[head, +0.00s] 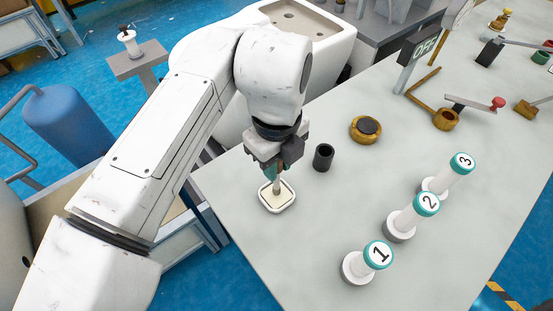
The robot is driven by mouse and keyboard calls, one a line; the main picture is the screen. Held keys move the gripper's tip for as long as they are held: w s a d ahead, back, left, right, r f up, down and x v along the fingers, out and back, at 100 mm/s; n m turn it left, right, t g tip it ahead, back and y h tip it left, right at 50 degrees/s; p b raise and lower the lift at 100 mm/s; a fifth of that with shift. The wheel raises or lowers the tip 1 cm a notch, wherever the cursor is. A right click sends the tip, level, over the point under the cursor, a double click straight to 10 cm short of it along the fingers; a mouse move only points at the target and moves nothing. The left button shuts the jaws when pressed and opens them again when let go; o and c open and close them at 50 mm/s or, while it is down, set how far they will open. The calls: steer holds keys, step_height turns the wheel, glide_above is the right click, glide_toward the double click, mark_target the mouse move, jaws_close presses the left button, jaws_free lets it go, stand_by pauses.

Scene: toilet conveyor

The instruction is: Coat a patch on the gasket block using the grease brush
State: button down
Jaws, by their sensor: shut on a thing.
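My gripper (272,165) is shut on the grease brush (277,184), which it holds pointing down. The brush has a teal-green upper part, partly hidden between the fingers, and a pale lower shaft. The gasket block (268,207) looks like a small white square piece with rounded corners and a cream top. It lies on the grey table near its left edge. The brush's lower end is over the block's top and appears to touch it, though the exact contact is hard to tell. I cannot make out any grease on the block.
A black open cup (323,158) stands just right of the gripper. A brass ring with a dark centre (366,129) lies farther back. Posts numbered 1 (366,262), 2 (413,216) and 3 (449,176) stand to the right. An OFF sign (424,47) stands behind. The table between block and posts is clear.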

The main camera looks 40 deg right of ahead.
steer(key=shift+f+b, duration=0.35)
steer(key=shift+f, duration=0.2)
stand_by(1.6)
steer(key=shift+r, duration=0.1)
steer(key=shift+r+p, duration=2.85)
steer(key=shift+r, duration=0.65)
steer(key=shift+f, duration=0.1)
